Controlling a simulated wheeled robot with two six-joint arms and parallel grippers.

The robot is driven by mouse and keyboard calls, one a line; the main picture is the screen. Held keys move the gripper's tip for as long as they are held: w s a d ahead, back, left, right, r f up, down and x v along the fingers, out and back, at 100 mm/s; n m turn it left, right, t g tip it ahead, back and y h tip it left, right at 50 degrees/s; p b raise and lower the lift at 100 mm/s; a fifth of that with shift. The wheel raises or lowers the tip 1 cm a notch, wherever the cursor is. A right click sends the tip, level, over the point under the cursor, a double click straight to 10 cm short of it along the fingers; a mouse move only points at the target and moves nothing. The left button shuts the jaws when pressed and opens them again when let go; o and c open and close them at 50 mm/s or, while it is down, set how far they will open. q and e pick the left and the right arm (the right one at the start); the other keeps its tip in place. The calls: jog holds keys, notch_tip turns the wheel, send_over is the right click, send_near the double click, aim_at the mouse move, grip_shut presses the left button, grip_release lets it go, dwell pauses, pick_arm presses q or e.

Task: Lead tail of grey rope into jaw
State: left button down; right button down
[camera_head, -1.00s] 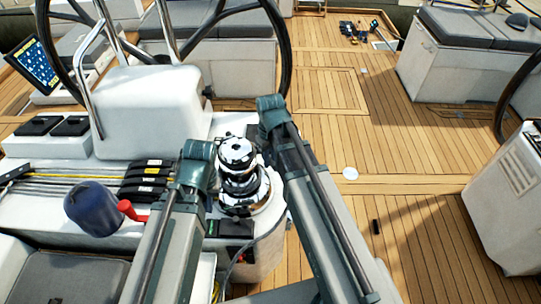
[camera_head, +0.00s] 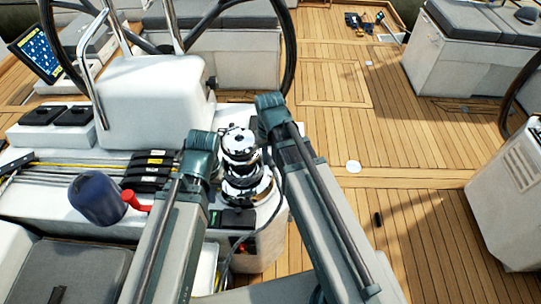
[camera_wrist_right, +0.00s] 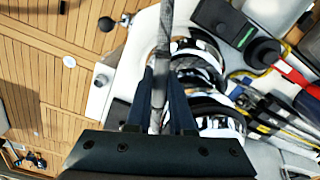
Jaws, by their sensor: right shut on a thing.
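The chrome winch (camera_head: 240,165) stands on the white cockpit side in the head view, its ringed top facing up. My right gripper (camera_wrist_right: 160,75) is shut on the grey rope (camera_wrist_right: 166,30), which runs up the picture, away from the fingers and past the winch. In the head view a thin grey line of rope (camera_head: 282,200) curves down the winch's right side. The jaw's slot is too small to make out. Both my forearms show in the head view, but neither gripper's fingertips do.
Left of the winch are black rope clutches (camera_head: 148,170), a blue container (camera_head: 97,198) and a red handle (camera_head: 133,200). A white console with a steering wheel stands behind. The wooden deck (camera_head: 400,215) to the right is mostly open.

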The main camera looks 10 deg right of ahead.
jog(key=shift+s+a+m, duration=0.7)
jog(key=shift+a+m, duration=0.1)
jog(key=shift+m, duration=0.3)
jog(key=shift+s+a+m, duration=0.35)
jog(key=shift+a+m, duration=0.2)
jog(key=shift+m, duration=0.05)
jog(key=shift+s+a+m, duration=0.3)
jog(key=shift+a+m, duration=0.2)
jog(key=shift+m, duration=0.1)
jog(key=c, duration=0.7)
grip_release()
jog(key=o, duration=0.5)
jog(key=shift+c, duration=0.2)
jog(key=shift+r, duration=0.1)
